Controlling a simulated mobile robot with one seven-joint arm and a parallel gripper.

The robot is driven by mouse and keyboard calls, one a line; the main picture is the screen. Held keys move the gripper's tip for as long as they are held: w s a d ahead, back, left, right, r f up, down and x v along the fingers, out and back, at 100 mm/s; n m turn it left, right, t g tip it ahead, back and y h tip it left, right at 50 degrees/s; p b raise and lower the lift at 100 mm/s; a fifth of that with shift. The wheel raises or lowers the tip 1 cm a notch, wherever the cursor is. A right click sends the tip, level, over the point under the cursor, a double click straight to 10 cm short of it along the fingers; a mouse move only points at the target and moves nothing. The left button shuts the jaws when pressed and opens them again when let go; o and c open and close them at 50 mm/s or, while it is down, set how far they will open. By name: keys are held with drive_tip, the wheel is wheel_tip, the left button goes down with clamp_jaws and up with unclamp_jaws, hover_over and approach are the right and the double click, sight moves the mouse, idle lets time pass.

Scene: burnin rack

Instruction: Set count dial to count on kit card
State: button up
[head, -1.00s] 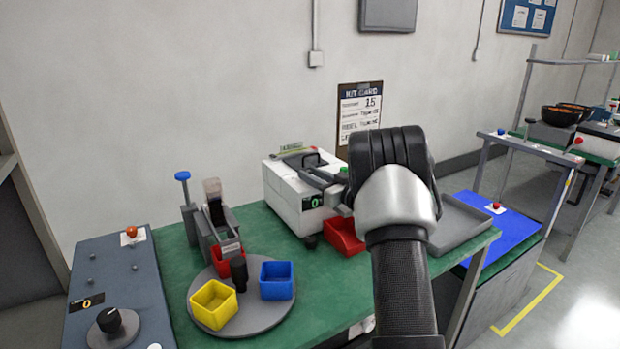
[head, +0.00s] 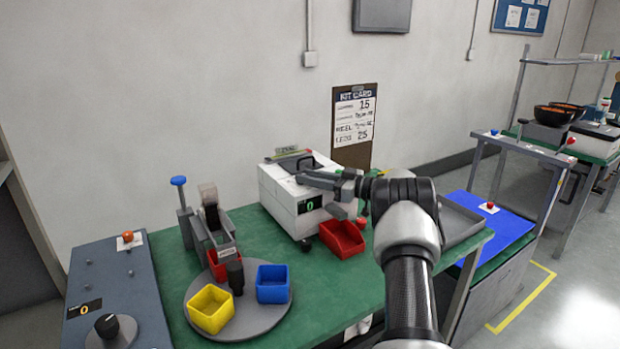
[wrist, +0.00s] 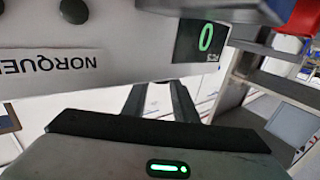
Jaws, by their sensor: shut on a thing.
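The kit card (head: 354,125) hangs on a clipboard on the wall, with 15 on its top line and what looks like 25 on its bottom line. The white machine (head: 280,199) has a green display (head: 310,204) reading 0; it also shows in the wrist view (wrist: 205,40). My gripper (head: 308,181) is at the machine's top, above the display and beside the dark lid handle. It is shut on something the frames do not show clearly. A black dial (head: 108,326) with an orange 0 display (head: 85,308) is on the left panel, away from my gripper.
A red bin (head: 342,239) stands just right of the machine, below my arm. A turntable (head: 246,318) with yellow and blue bins is at the front left. A grey tray (head: 462,223) lies at the right.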

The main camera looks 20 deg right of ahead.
drive_tip(key=shift+r, duration=0.1)
drive_tip(key=o, duration=1)
drive_tip(key=v, duration=1.7)
drive_tip(key=shift+d, duration=0.15)
drive_tip(key=shift+o, duration=0.3)
drive_tip(key=shift+r, duration=0.1)
